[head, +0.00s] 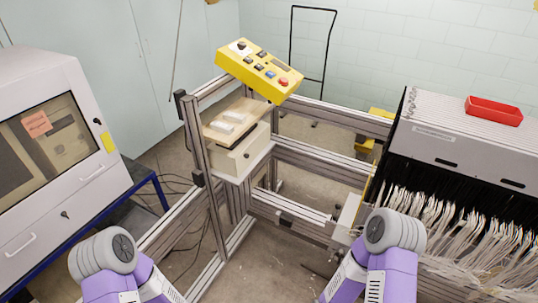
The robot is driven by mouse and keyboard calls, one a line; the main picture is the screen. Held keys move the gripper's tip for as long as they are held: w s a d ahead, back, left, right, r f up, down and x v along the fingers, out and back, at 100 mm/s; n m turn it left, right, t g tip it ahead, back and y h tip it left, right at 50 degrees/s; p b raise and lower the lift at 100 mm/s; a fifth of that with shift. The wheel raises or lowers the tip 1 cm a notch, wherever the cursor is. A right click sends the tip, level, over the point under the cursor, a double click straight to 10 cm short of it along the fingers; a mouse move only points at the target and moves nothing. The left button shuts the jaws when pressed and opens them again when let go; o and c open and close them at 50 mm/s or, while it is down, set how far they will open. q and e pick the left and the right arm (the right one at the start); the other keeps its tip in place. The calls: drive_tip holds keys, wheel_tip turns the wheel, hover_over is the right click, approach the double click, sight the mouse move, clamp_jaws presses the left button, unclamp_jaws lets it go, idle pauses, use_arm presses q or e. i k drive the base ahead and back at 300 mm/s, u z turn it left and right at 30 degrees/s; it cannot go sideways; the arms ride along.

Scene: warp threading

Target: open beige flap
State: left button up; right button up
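My two purple arms with grey rounded joints rise from the bottom edge, left and right of centre. Both are well short of the box and apart from it. Neither gripper's fingers show.
An aluminium frame (325,167) carries the box and panel. A grey cabinet (40,210) with a window stands at the left. At the right is a machine (440,145) with many hanging threads and a red tray (494,108) on top. Open floor lies between my arms.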

sight(243, 160)
drive_tip(key=z, duration=0.15)
drive_tip(key=i, duration=1.15)
drive_tip(key=u, duration=0.75)
